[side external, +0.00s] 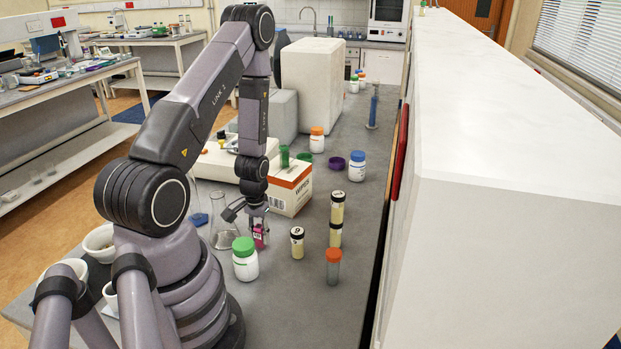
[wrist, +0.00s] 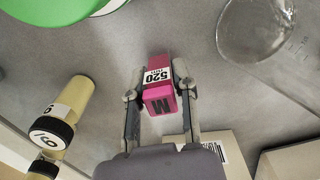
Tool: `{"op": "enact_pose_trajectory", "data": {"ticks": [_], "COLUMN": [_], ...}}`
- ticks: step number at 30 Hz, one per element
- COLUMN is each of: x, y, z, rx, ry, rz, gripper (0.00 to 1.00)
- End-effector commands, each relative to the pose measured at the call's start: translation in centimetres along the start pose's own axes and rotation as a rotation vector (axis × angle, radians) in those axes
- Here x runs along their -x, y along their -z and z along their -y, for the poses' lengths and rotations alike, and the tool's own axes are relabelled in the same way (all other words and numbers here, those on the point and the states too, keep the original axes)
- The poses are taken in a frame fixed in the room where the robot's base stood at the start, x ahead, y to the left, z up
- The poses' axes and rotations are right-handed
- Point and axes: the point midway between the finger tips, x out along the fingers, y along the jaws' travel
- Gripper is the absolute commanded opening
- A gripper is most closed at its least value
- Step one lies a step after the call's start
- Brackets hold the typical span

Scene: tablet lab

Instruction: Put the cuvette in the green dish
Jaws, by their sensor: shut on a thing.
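The cuvette, a small magenta block with a white label reading 520 and an M on its end, shows in the wrist view (wrist: 159,98) between the fingers. In the side view it is a small pink piece (side external: 259,238) under my gripper (side external: 257,216). My gripper (wrist: 158,88) is shut on it, one finger on each side. I cannot tell whether it touches the bench. The green dish (side external: 304,157) is small and shallow. It lies farther back on the bench, beyond the wipes box, and is not seen in the wrist view.
A white bottle with green lid (side external: 244,261) and a glass flask (side external: 223,236) stand close to my gripper. The wipes box (side external: 291,188) is just behind it. Cream-coloured vials (side external: 297,243) and an orange-capped tube (side external: 333,267) stand to the right. A purple dish (side external: 336,163) lies near the green one.

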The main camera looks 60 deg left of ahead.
Motion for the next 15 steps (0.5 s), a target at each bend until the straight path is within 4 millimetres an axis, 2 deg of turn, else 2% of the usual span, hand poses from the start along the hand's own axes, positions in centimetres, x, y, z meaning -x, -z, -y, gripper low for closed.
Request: {"op": "enact_pose_trajectory", "data": {"ticks": [6,7,12,15], "x": [-0.24,-0.27,-0.22,-0.22], "y": [-0.01,0.0,0.0,0.0], "z": [0.0,0.0,0.0,0.0], "rx": [0.0,0.0,0.0,0.0], "ry": [0.0,0.0,0.0,0.0], "rz": [0.001,0.0,0.0,0.0], "gripper": [0.0,0.26,0.48,0.51]}}
